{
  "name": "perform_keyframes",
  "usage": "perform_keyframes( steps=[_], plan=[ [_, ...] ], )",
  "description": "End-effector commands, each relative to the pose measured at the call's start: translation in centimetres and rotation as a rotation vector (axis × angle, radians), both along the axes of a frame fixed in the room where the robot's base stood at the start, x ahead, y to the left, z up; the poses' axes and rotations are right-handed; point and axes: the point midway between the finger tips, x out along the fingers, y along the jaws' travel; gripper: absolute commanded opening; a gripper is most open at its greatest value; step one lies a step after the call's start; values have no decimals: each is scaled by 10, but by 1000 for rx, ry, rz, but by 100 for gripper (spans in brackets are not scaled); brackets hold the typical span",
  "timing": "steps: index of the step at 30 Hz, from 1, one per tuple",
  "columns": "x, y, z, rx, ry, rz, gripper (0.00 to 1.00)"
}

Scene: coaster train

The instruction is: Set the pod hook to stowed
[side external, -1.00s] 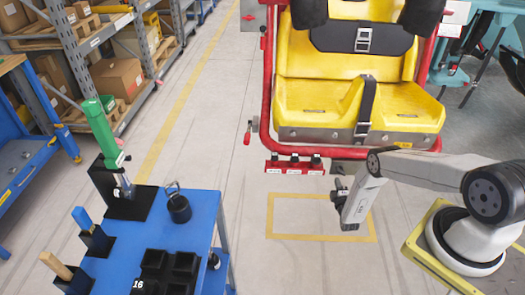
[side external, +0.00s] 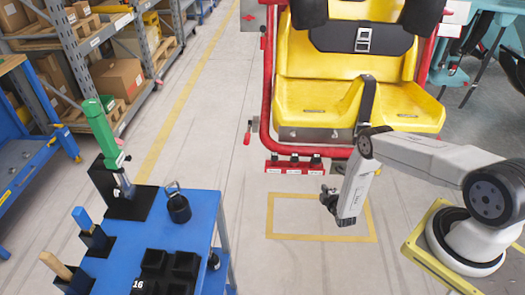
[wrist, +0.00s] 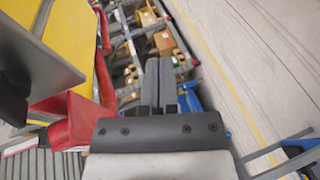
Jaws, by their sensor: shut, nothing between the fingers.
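The yellow seat pod (side external: 305,101) hangs in a red tube frame (side external: 266,95). A small lever with a red grip (side external: 247,134) sits at the frame's left side. It may be the pod hook, but its setting is too small to tell. My gripper (side external: 327,197) is shut and empty. It is in the air below the pod's front edge, right of and lower than the lever, apart from both. In the wrist view its closed fingers (wrist: 160,85) point past the yellow pod (wrist: 60,25) and a red part (wrist: 75,120) toward the shelves. The lever is not clear there.
A red bar with several black knobs (side external: 294,168) lies under the pod front, close to my gripper. A blue tool cart (side external: 205,215) with a green-handled tool (side external: 102,130) stands at left. Shelving (side external: 75,55) is behind. Floor between cart and pod is clear.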

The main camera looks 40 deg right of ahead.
Motion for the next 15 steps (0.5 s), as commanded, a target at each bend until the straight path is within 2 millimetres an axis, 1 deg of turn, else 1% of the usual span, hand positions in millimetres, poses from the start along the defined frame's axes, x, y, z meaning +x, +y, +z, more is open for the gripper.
perform_keyframes(
  steps=[1, 3, 8, 11, 15],
  plan=[
    [8, 9, 2, 44, 40, 29, 0],
    [13, 23, 2, 115, 106, 63, 0],
    [21, 54, 10, 262, 262, 120, 0],
    [23, 71, 21, 338, 344, 137, 0],
    [25, 88, 42, 427, 432, 133, 0]
  ],
)
